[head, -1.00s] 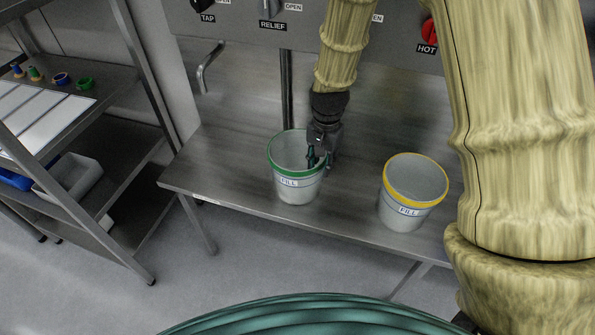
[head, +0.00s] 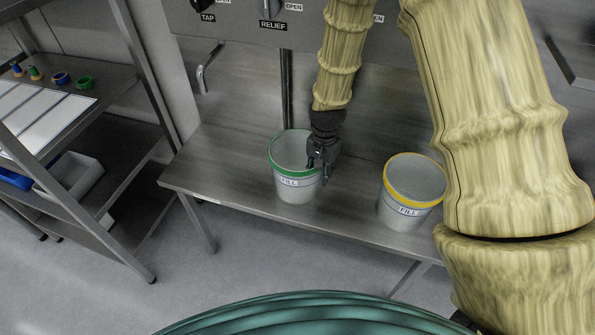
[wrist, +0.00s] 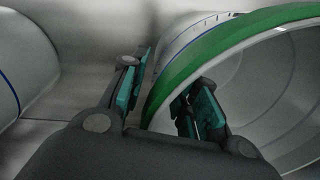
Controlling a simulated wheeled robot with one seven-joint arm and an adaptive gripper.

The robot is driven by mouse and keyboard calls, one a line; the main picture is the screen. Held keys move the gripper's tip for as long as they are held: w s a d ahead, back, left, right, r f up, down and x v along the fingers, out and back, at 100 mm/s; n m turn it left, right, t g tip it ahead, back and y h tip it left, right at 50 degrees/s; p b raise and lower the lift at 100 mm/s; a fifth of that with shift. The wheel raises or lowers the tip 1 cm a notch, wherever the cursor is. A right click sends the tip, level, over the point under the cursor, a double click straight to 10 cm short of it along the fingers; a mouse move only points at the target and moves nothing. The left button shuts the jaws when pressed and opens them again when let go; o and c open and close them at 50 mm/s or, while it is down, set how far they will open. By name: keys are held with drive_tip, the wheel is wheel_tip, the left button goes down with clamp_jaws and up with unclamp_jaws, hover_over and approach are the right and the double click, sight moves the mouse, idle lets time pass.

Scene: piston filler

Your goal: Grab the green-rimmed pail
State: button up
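In the wrist view the pail's green rim (wrist: 178,78) runs between the two fingers of my gripper (wrist: 163,85). The right finger is over the pail's mouth, inside the rim, and the left finger is outside. The fingers are spread apart, and I see no clear grip on the wall.
A yellow-rimmed pail (head: 414,180) stands to the right on the steel bench (head: 236,192). Its side seems to show at the wrist view's left edge. A control panel (head: 240,20) is behind. A shelf rack (head: 118,178) stands left.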

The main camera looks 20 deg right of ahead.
drive_tip(key=shift+c, duration=0.3)
clamp_jaws()
drive_tip(key=shift+r, duration=0.1)
